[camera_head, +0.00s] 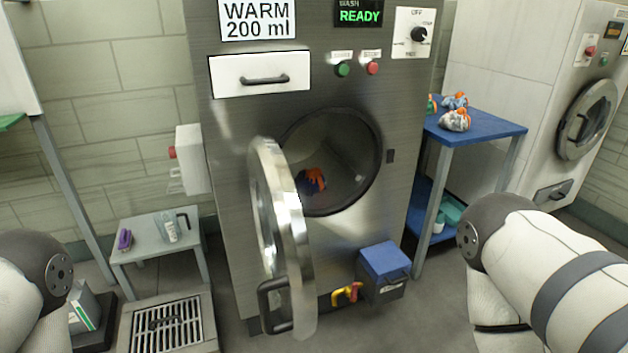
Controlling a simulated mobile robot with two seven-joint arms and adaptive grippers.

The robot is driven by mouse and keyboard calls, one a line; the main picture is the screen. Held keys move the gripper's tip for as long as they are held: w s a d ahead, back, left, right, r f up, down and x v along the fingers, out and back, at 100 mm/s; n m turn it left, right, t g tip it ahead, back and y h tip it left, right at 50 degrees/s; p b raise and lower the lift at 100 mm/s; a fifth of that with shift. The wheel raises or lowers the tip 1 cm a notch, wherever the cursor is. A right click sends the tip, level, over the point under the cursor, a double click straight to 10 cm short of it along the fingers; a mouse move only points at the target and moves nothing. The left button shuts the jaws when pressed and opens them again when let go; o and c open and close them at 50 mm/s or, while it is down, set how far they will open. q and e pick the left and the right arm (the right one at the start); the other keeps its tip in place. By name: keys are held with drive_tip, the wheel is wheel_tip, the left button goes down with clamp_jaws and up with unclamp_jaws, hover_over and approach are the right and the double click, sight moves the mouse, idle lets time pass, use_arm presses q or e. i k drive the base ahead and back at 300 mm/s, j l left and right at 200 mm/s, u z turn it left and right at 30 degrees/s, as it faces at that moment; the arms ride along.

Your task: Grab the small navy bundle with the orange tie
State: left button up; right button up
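A small dark navy bundle with orange on top (309,186) lies low inside the drum of the washing machine (232,190). The drum's round opening (376,172) is uncovered. The round glass door (297,225) is swung open toward me on the left side of the opening. More small bundles with orange ties sit on the blue side table: a pale grey one (455,122), a bluish-white one (457,100) and a partly hidden green one (431,104). Only links of my two arms show at the lower corners; neither gripper is in view.
A blue-lidded box (384,262) and a yellow-red handle (347,293) are below the opening at the right. The blue table (490,125) stands right of the machine. A low grey table (145,222) with a bottle stands left. The detergent drawer (260,75) is shut.

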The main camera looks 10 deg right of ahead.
sight(308, 183)
drive_tip(key=i+l, duration=0.1)
drive_tip(key=l, duration=0.4)
drive_tip(key=i+l+u, duration=0.15)
drive_tip(key=l, duration=0.85)
drive_tip(key=i+u, duration=0.05)
drive_tip(key=i, duration=0.05)
